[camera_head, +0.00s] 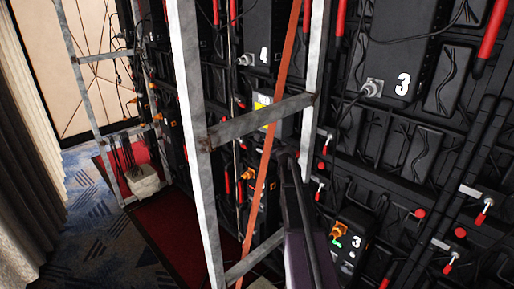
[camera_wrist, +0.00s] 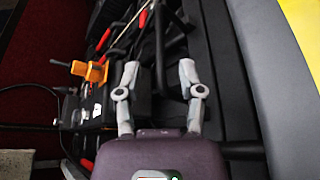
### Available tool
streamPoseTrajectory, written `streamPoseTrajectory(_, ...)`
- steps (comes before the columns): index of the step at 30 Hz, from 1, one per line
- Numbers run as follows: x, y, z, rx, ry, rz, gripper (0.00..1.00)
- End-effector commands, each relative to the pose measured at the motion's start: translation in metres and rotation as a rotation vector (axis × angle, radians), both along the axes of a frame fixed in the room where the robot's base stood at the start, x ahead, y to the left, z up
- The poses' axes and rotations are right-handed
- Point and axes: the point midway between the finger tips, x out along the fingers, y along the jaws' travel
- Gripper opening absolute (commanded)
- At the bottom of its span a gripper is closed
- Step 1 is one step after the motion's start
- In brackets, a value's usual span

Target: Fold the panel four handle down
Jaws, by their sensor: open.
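Panel four, a black unit marked with a white 4 (camera_head: 264,53), is at the upper middle of the head view, partly behind a metal frame. Red handles stand near it, and I cannot tell which is the panel four handle. In the wrist view my gripper (camera_wrist: 158,68) is open, its two grey fingers spread. A dark upright bar (camera_wrist: 160,40) shows between and beyond the fingertips; I cannot tell whether they touch it. A red handle (camera_wrist: 143,18) is above the left finger. My gripper's fingers are not clear in the head view.
A grey metal frame (camera_head: 200,160) and an orange strap (camera_head: 268,150) stand before the wall. Panel three (camera_head: 400,50) is at right, with several red-tipped levers. An orange connector (camera_wrist: 90,70) is left of my gripper. Carpet (camera_head: 90,230) is open at left.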

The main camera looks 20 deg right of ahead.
Motion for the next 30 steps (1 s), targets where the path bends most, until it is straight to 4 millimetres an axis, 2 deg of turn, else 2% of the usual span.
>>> streamPoseTrajectory(1,0.011,-0.001,-0.005,0.0,0.001,0.001,0.5)
streamPoseTrajectory(3,0.02,0.0,-0.007,0.0,0.0,0.001,0.5)
streamPoseTrajectory(9,0.038,0.003,-0.012,0.001,0.0,0.001,0.5)
streamPoseTrajectory(23,0.045,0.004,-0.013,0.0,0.0,0.001,0.5)
streamPoseTrajectory(24,0.045,0.004,-0.013,0.0,0.0,0.001,0.47)
streamPoseTrajectory(29,0.045,0.005,-0.013,0.001,-0.001,0.002,0.0)
streamPoseTrajectory(30,0.045,0.005,-0.013,0.001,0.0,0.003,0.0)
